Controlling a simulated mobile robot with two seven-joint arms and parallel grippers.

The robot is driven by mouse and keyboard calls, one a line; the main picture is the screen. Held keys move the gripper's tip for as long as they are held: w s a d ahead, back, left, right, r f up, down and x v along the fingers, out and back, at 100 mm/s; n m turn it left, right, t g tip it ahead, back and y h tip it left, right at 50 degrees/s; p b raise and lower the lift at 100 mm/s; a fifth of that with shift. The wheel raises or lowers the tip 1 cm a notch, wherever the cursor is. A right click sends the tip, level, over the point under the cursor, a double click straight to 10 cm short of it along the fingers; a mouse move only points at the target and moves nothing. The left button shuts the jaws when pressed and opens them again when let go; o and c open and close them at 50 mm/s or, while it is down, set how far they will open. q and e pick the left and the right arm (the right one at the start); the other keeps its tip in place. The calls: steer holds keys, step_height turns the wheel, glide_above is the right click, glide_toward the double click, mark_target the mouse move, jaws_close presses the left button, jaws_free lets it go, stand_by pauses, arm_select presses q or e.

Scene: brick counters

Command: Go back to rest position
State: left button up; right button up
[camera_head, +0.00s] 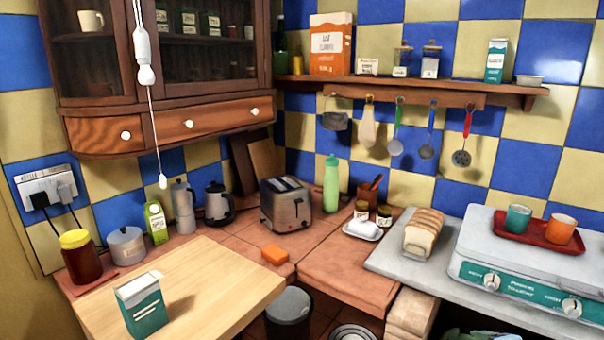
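Neither of my grippers shows in the head view, and no part of my arms is visible. The task names no object. The view looks down on a kitchen corner with a light wooden board (215,285) in the left foreground. A teal and white box (143,308) stands upright on this board.
The toaster (286,205), green bottle (331,185) and orange sponge (275,254) stand on the brick counter. Sliced bread (424,232) and a red tray (510,228) with two cups are at right. A wall cabinet (165,125) overhangs the left; a cord hangs before it.

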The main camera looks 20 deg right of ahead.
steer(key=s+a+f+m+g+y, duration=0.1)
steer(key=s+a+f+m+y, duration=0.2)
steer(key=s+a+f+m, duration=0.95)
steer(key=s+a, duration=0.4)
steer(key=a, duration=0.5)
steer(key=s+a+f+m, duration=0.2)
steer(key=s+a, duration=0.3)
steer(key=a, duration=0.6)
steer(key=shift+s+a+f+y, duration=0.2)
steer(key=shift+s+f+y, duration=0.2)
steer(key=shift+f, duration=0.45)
